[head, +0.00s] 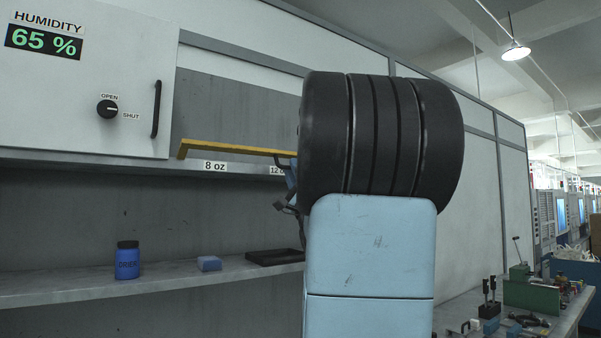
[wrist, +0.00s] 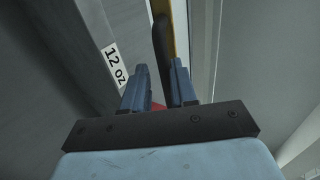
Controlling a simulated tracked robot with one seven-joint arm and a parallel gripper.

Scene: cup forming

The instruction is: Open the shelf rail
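The shelf rail (head: 235,149) is a yellow bar across the shelf front in the head view, above the "8 oz" label. Its right end meets a dark part near my gripper (head: 284,200). In the wrist view the yellow rail (wrist: 181,30) runs away at the top, with a dark grip-like piece (wrist: 162,40) beside it. My gripper (wrist: 159,72) has its two blue fingers apart, with the dark piece's near end seen between or just beyond their tips. I cannot tell if they touch it. My own arm hides much of this area in the head view.
A "12 oz" label (wrist: 116,64) is left of the fingers. A cabinet door (head: 70,110) with a knob and handle is upper left. Tools lie on a bench at right.

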